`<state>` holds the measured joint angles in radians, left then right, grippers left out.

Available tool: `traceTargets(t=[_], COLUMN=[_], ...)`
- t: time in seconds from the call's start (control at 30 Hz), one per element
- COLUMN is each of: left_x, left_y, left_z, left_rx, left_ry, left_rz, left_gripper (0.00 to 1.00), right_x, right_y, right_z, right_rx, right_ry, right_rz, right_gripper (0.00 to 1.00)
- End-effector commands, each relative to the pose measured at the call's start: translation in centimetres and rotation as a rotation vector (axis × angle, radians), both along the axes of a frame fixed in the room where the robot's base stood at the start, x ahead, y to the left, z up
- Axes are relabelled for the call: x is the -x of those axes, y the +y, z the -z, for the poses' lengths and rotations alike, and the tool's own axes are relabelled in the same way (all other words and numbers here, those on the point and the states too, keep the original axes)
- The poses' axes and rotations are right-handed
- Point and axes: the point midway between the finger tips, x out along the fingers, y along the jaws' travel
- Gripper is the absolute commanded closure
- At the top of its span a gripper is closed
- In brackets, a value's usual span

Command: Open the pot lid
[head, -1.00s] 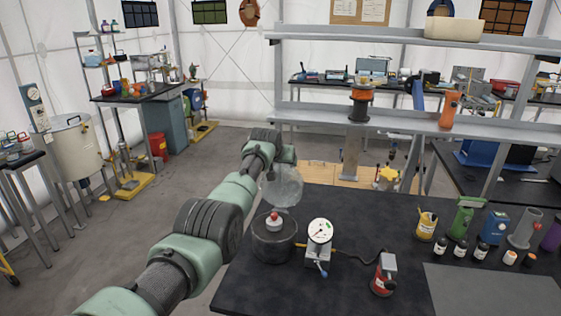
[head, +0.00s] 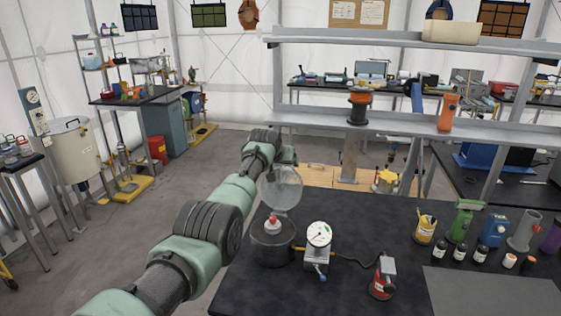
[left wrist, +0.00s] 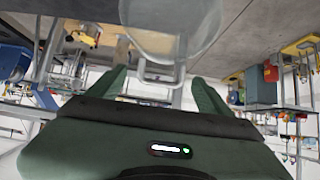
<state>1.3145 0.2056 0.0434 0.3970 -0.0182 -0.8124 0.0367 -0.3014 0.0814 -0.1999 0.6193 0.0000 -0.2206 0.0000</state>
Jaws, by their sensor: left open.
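A dark round pot (head: 271,250) stands at the table's left edge, with a red-and-white object (head: 272,223) at its mouth. A clear round lid (head: 281,190) stands raised and steeply tilted behind the pot's mouth; I cannot see how it joins the pot. My left gripper (head: 286,156) is at the lid's upper edge, its fingers hard to make out there. In the left wrist view, the lid (left wrist: 170,30) is at the top and its metal handle (left wrist: 160,80) lies between the open green fingers of that gripper (left wrist: 158,84). Contact is unclear. My right gripper is out of view.
A white dial gauge (head: 319,235) stands close right of the pot, with a cable to a red device (head: 382,278). Bottles and a yellow cup (head: 426,228) line the table's right side. A metal shelf (head: 410,121) spans behind. The table's middle is fairly clear.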

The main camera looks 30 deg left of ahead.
Motion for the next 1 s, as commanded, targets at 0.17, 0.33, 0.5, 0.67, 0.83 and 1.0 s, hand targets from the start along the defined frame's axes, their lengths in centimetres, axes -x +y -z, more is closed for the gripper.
traceTargets(t=[0.17,0.33,0.5,0.67,0.83,1.0], left_x=[0.3,1.2,2.7,4.3,5.5,5.9], left_y=[0.0,-0.3,-0.7,-1.2,-1.5,-1.6], left_z=[-0.1,-0.9,-2.0,-3.3,-4.5,-5.0], left_rx=[0.000,-0.001,-0.001,-0.002,-0.001,-0.001], left_ry=[0.001,-0.002,-0.004,-0.005,-0.004,-0.004], left_rz=[-0.001,-0.001,0.000,0.001,0.001,0.001], left_gripper=[0.20,0.20,0.20,0.20,0.20,0.20], right_x=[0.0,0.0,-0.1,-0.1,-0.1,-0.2], right_y=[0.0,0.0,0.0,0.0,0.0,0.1], right_z=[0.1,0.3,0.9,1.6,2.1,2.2], right_rx=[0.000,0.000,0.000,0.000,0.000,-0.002], right_ry=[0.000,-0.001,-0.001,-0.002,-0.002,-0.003], right_rz=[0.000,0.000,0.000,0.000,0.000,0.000], right_gripper=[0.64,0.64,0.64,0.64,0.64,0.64])
